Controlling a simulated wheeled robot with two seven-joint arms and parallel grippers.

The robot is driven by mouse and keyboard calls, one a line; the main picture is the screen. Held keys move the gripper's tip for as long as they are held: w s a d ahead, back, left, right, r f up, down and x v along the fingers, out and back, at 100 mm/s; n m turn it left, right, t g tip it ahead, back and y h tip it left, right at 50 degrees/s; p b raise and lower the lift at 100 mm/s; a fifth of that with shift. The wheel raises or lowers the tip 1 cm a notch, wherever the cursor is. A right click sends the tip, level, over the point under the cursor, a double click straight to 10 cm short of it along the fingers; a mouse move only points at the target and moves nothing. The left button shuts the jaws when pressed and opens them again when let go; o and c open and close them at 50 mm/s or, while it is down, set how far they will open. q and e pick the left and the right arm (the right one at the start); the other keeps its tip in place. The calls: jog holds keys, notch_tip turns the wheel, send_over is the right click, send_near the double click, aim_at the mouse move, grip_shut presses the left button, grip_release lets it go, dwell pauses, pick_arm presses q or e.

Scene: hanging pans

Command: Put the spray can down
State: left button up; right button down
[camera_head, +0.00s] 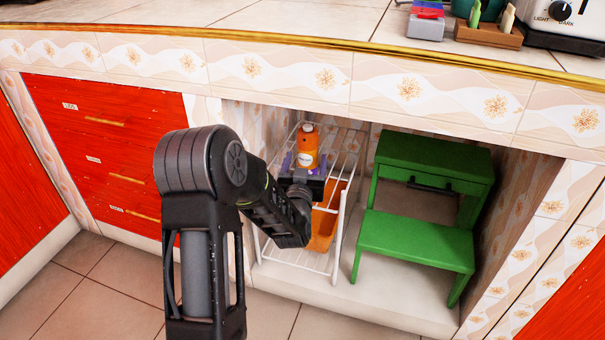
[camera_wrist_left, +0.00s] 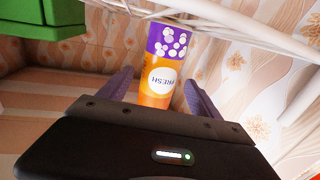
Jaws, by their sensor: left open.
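The spray can (camera_head: 307,145) is orange with a white label and stands upright at the white wire rack in the open cabinet bay. In the left wrist view the can (camera_wrist_left: 165,68) shows a purple, white-dotted end beside the rack's white wires, and its label appears upside down. My left gripper (camera_head: 302,168) reaches into the bay at the can. Its purple fingers are open, one on each side of the can with gaps visible. The gripper hides the can's lower part in the head view. My right gripper is not in view.
The white wire rack (camera_head: 341,217) holds an orange item (camera_head: 322,229) lower down. A green step stool (camera_head: 415,233) stands close on the right. The counter edge (camera_head: 330,42) overhangs the bay, and red drawers (camera_head: 110,150) are on the left.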

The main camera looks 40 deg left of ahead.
pick_arm(q)
jog(key=p+v, duration=0.1)
jog(key=v, duration=0.7)
jog(key=shift+o, duration=0.5)
jog(key=shift+p, duration=0.3)
jog(key=shift+w+d+f, duration=0.1)
jog(key=shift+f, duration=0.3)
jog(key=f+p, duration=0.1)
jog(key=f+g+p, duration=0.1)
jog(key=f, duration=0.1)
jog(key=shift+w+f+n, duration=0.2)
jog(key=shift+f+n, duration=0.1)
jog(key=shift+w+a+r+p, duration=0.1)
jog(key=shift+w+a+p, duration=0.15)
jog(key=shift+p, duration=0.35)
jog(key=r, duration=0.2)
jog(key=w+a+t, duration=0.1)
jog(key=shift+w+r+p, duration=0.1)
jog(key=shift+r+p, duration=0.3)
